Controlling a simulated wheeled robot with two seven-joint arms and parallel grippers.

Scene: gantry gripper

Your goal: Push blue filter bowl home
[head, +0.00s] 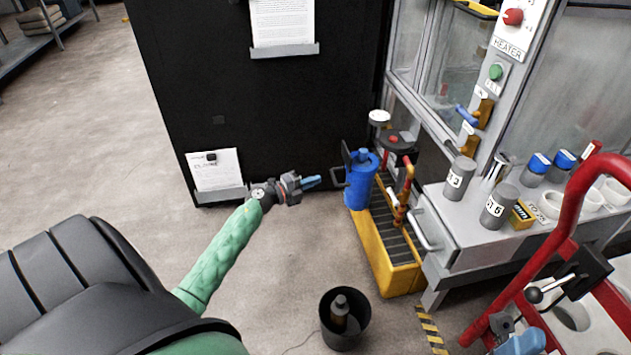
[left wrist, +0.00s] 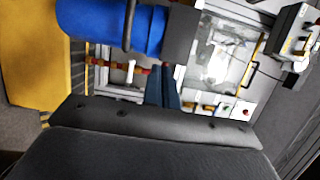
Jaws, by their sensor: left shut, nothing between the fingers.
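The blue filter bowl (head: 360,185) is a blue cylinder with a dark side handle, upright at the back end of a yellow slatted tray (head: 404,279). In the left wrist view the blue bowl (left wrist: 88,22) fills the upper left, crossed by a dark bar. My left gripper (head: 312,182) is shut and empty, left of the bowl, its blue fingers pointing toward the handle with a small gap. The shut fingers also show in the left wrist view (left wrist: 163,86). The bowl's far side and seat are hidden.
A black panel (head: 265,110) stands behind the gripper. Red and yellow pipework (head: 404,188) rises beside the bowl. A grey bench drawer (head: 455,240) stands right of the tray. A black bucket (head: 345,320) and red frame (head: 545,255) are nearer.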

